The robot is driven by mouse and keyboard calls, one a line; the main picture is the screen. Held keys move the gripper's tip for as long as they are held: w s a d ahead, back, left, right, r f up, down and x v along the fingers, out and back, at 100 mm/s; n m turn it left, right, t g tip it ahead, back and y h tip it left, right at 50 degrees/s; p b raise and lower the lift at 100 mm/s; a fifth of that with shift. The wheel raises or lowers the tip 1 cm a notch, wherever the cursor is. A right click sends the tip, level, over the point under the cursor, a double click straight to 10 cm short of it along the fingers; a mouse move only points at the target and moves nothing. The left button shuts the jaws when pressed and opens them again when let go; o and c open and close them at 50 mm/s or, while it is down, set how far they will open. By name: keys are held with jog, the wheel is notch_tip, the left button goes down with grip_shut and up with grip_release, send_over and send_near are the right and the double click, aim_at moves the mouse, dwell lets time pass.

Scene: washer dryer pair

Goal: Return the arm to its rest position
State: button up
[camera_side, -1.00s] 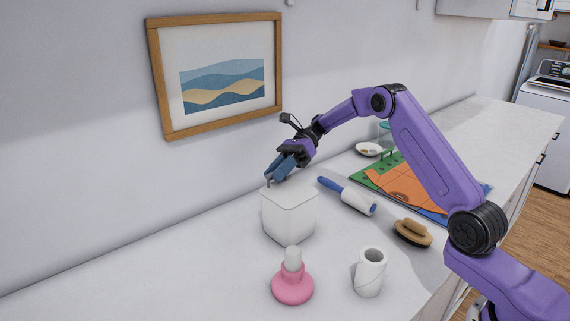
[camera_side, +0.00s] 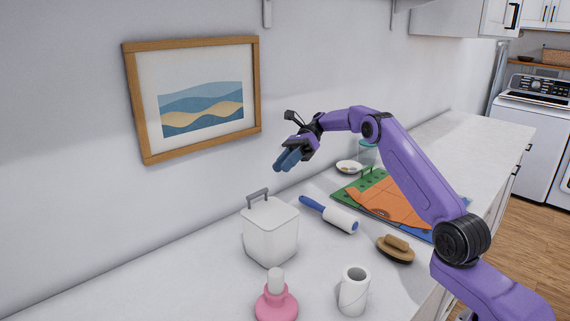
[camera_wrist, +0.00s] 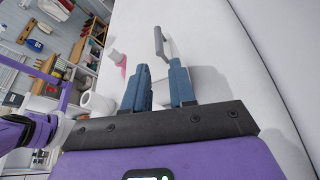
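My arm is stretched over the counter, with my gripper (camera_side: 284,162) in the air above and a little right of a white lidded box (camera_side: 271,235). The box stands on the counter with its grey handle (camera_side: 258,193) raised. In the wrist view my gripper (camera_wrist: 157,76) has its two blue fingers apart with nothing between them. The grey handle (camera_wrist: 160,42) shows just beyond the fingertips there, apart from them. No separate rest position is marked in these views.
On the white counter (camera_side: 190,285) are a pink-based bottle (camera_side: 276,303), a white cup (camera_side: 354,290), a lint roller (camera_side: 339,219), a wooden brush (camera_side: 396,248), and an orange cloth (camera_side: 393,206) on a green mat. A framed picture (camera_side: 199,105) hangs behind. The air around my gripper is clear.

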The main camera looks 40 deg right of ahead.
dwell(0.3)
jog(key=s+a+n+h, duration=0.1)
jog(key=s+a, duration=0.1)
jog(key=a, duration=0.1)
jog(key=s+a+n+g+h, duration=0.1)
jog(key=a+n, duration=0.1)
jog(key=a, duration=0.2)
jog(key=s+a+r+n+g+h, duration=0.1)
jog(key=s+a+n, duration=0.1)
jog(key=a, duration=0.1)
jog(key=shift+s+a, duration=0.3)
jog(key=s+a+n+h, duration=0.1)
jog(key=s+a+n, duration=0.1)
jog(key=s, duration=0.1)
jog(key=s+a+n+h, duration=0.1)
jog(key=s, duration=0.1)
jog(key=shift+a+g+h, duration=0.3)
jog(key=shift+a+g, duration=0.1)
jog(key=s+a+f+n+t+h, duration=0.2)
jog(key=s+n+h, duration=0.5)
jog(key=s+n, duration=1.15)
jog(key=s+d+f+n+t, duration=0.1)
jog(key=s+d+n, duration=0.2)
jog(key=s, duration=0.4)
jog(key=s+d+f+n+t, duration=0.2)
jog(key=s+d+n, duration=0.1)
jog(key=s, duration=0.3)
jog(key=shift+s+d+f+h, duration=0.15)
jog(key=shift+s+d+h, duration=0.15)
jog(key=shift+s+d, duration=0.05)
